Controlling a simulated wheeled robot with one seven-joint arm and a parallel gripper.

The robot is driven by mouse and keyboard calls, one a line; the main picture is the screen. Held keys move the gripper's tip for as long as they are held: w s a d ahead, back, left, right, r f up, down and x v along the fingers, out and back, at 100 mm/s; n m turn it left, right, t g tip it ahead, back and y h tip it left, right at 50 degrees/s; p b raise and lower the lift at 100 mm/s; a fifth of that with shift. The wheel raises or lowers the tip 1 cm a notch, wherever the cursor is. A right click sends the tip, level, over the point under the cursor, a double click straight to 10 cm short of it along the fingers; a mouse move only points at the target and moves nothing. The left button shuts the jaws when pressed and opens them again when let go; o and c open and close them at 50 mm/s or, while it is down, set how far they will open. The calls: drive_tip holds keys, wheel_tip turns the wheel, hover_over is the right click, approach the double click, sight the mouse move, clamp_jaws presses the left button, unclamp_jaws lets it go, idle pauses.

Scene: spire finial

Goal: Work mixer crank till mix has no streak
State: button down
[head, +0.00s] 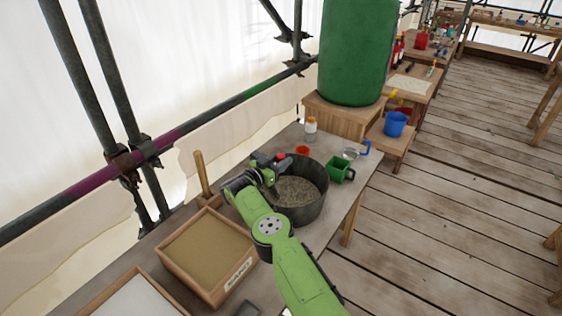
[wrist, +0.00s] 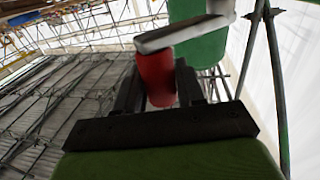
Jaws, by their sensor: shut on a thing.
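The mixer tub (head: 318,205) is a dark round bucket on the bench, with a grey-tan grainy mix (head: 295,190) inside. Whether the mix has streaks is too small to tell. The crank shows in the wrist view as a red grip (wrist: 156,78) under a pale metal arm (wrist: 182,35). My gripper (wrist: 160,92) is shut on the red grip, with a dark finger on each side. In the head view my gripper (head: 272,165) is at the tub's back left rim, and a bit of red shows at its tip. My wrist hides part of the tub's left side.
A wooden box of sand (head: 208,250) stands left of the tub, with a box of white powder (head: 135,300) nearer. A green barrel (head: 355,50) is beyond.

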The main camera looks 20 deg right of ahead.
drive_tip(key=c, duration=0.8)
unclamp_jaws()
drive_tip(key=shift+d, duration=0.1)
drive_tip(key=p+v, duration=0.6)
drive_tip(key=v, duration=0.9)
drive_tip(key=shift+s+a, duration=0.2)
drive_tip(key=shift+a, duration=0.15)
